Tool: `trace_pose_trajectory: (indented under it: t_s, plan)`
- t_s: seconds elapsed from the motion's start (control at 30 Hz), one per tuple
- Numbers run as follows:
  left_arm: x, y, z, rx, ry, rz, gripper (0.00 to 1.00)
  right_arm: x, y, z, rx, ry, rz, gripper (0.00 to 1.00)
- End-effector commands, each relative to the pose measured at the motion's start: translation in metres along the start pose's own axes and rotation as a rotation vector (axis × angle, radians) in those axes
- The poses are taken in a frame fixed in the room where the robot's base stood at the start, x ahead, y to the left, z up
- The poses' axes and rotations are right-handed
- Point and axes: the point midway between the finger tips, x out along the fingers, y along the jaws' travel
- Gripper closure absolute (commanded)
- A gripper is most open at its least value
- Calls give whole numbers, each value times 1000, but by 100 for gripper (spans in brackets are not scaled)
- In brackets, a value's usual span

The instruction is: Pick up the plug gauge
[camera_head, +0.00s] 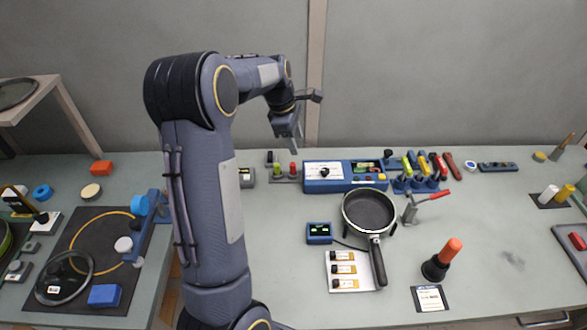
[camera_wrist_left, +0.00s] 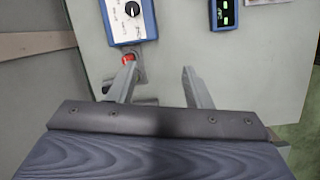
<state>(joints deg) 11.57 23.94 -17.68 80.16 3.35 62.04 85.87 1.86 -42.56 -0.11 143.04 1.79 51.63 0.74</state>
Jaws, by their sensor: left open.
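I cannot tell for sure which thing is the plug gauge. A green peg (camera_head: 278,169) and a red peg (camera_head: 293,169) stand upright on a small grey base at the back of the bench, left of the blue instrument box. My left gripper (camera_head: 294,148) hangs above and behind them, pointing down, apart from them. In the left wrist view the left gripper (camera_wrist_left: 158,70) is open with nothing between its fingers. A red round top (camera_wrist_left: 127,59) shows beside its left finger there. The green peg is not clearly visible in that view. My right gripper is not in view.
The blue instrument box (camera_head: 343,184) stands right of the pegs. A pan (camera_head: 369,209) on the bench has its handle over a white tray (camera_head: 341,284). An orange-handled tool (camera_head: 448,252) stands in a black base at right. The right front bench is mostly clear.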

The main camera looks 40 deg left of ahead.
Motion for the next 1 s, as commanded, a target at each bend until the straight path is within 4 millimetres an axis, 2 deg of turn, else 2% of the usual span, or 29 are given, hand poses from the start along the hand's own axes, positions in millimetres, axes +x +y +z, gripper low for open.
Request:
trace_pose_trajectory:
  t_s: [0.03,0.1,0.2,0.33,0.53,0.7,0.87,1.0]
  plan:
    - [19,18,-11,-107,38,-20,55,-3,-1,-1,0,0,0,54]
    - [42,37,-24,-258,88,-33,55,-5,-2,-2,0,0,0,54]
    - [73,59,-40,-438,154,-38,55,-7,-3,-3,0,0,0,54]
    - [104,74,-53,-603,219,-32,55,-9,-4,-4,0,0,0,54]
    - [130,82,-62,-711,260,-22,55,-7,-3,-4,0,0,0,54]
    - [151,80,-67,-721,262,-22,55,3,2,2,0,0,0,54]
    - [162,79,-68,-719,262,-22,55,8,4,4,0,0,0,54]
    - [183,77,-71,-718,261,-22,55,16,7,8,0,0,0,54]
